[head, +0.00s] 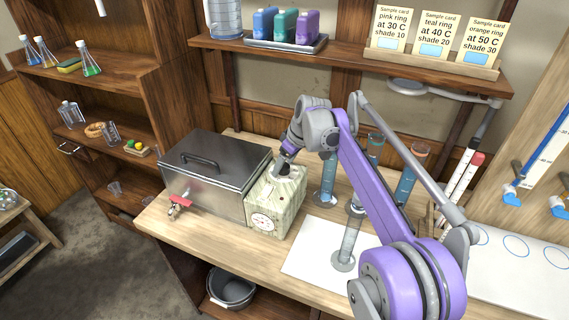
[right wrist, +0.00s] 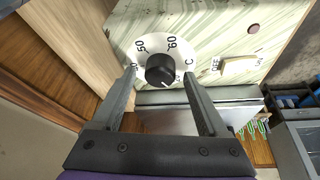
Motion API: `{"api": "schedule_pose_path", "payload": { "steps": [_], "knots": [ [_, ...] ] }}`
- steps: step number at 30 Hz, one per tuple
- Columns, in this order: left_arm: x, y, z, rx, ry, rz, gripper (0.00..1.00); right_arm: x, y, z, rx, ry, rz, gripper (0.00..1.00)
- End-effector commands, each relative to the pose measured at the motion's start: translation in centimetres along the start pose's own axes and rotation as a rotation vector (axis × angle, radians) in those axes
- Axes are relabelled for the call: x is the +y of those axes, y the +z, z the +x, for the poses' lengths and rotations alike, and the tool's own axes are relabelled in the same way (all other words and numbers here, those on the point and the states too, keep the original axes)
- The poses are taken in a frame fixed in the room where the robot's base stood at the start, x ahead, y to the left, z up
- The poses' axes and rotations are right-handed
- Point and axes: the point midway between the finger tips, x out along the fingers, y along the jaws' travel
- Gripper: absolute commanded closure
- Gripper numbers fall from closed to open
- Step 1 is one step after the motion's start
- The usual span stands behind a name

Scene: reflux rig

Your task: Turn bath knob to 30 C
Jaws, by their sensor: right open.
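The bath is a steel box with a lid (head: 215,165) on the bench, with a pale green marbled control box (head: 287,211) joined at its right. In the right wrist view the dark round bath knob (right wrist: 160,69) sits on a white dial (right wrist: 154,42) marked 50, 60 and C; other numbers are partly hidden. I cannot read the knob's setting. My right gripper (right wrist: 160,76) is open, its fingers on either side of the knob; contact is not clear. In the head view this gripper (head: 281,168) is at the top of the control box. My left gripper is not in view.
An off/on switch (right wrist: 240,66) and a red lamp (right wrist: 253,28) are beside the dial. A round white gauge (head: 262,222) is on the box front. Glass cylinders (head: 349,240) stand to the right, one on white paper. A shelf (head: 340,62) hangs above.

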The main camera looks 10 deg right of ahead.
Motion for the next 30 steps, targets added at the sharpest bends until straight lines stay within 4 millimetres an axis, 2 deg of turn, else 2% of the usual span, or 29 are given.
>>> {"api": "schedule_pose_path", "payload": {
  "steps": [2, 15, 23, 30],
  "knots": [
    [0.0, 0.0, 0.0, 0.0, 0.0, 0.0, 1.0, 0.0, -0.01, -0.01, 0.0, 0.0, 0.0, 0.23],
    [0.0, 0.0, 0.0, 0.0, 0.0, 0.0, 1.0, 0.0, 0.0, -0.03, 0.0, 0.0, 0.0, 1.0],
    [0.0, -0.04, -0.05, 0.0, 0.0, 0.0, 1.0, -0.02, -0.02, -0.06, 0.0, 0.006, 0.012, 1.0],
    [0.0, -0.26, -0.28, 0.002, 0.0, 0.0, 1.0, -0.1, -0.07, -0.05, -0.001, 0.043, 0.102, 1.0]
  ]
}}
